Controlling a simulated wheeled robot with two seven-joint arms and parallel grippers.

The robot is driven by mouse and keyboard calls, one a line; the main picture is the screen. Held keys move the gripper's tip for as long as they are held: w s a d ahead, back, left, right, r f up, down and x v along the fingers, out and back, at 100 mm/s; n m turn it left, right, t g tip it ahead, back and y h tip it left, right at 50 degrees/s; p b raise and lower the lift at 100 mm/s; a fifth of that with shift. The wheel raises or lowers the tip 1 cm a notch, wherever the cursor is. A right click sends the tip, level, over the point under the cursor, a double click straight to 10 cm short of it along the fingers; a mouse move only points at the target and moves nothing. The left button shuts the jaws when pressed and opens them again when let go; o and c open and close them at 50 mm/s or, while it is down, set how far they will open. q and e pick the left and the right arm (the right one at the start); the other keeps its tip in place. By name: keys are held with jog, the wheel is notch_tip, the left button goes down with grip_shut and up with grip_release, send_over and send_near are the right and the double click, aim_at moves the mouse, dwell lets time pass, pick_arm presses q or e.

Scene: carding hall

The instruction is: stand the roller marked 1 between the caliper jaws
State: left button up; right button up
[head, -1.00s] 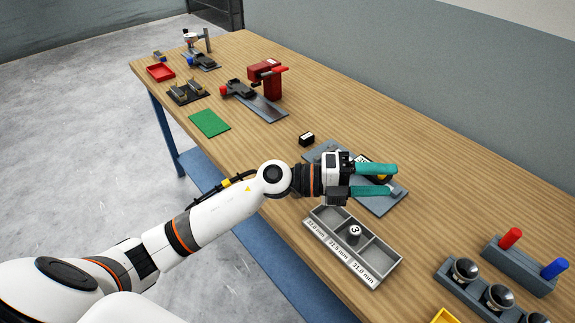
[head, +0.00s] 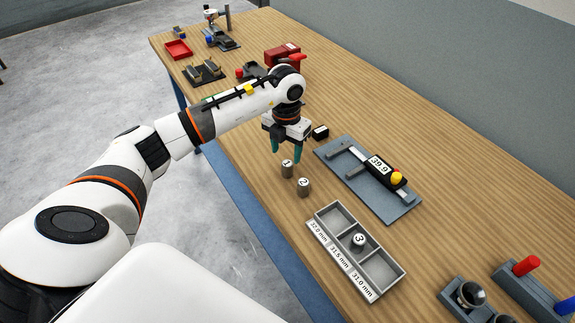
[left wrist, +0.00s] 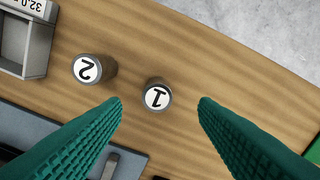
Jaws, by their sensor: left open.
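The roller marked 1 (head: 287,169) stands upright on the bench, a small grey cylinder with a white numbered top. My left gripper (head: 286,151) points down over it, open and empty. In the left wrist view roller 1 (left wrist: 157,95) shows between the two green fingertips, apart from both. The roller marked 2 (head: 304,187) stands upright close by. The caliper (head: 380,168) lies on a blue-grey plate (head: 401,211) to the right, its display reading 39.9. Its jaws point left with a gap between them, and nothing shows in the gap. My right gripper is not in view.
A grey three-compartment tray (head: 322,222), labelled 32.0, 31.5 and 31.0 mm, holds roller 3 (head: 358,240) in its middle compartment. A small black block (head: 320,132) lies behind the gripper. A red device (head: 282,55) stands farther back. Bare bench lies right of the caliper.

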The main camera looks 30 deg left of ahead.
aim_at(287, 163)
pick_arm(q)
jog(key=shift+f, duration=0.7)
jog(key=shift+d+f+p, duration=0.1)
jog(key=shift+f+p, duration=0.25)
jog(key=shift+p, duration=0.05)
notch_tip(287, 163, down, 4)
jog(key=shift+r+p, duration=0.15)
jog(key=shift+p, duration=0.5)
jog(key=shift+f, duration=0.4)
jog(key=c, duration=1.2)
jog(key=shift+o, duration=0.2)
jog(key=shift+w+r, duration=0.1)
jog(key=shift+r, duration=0.05)
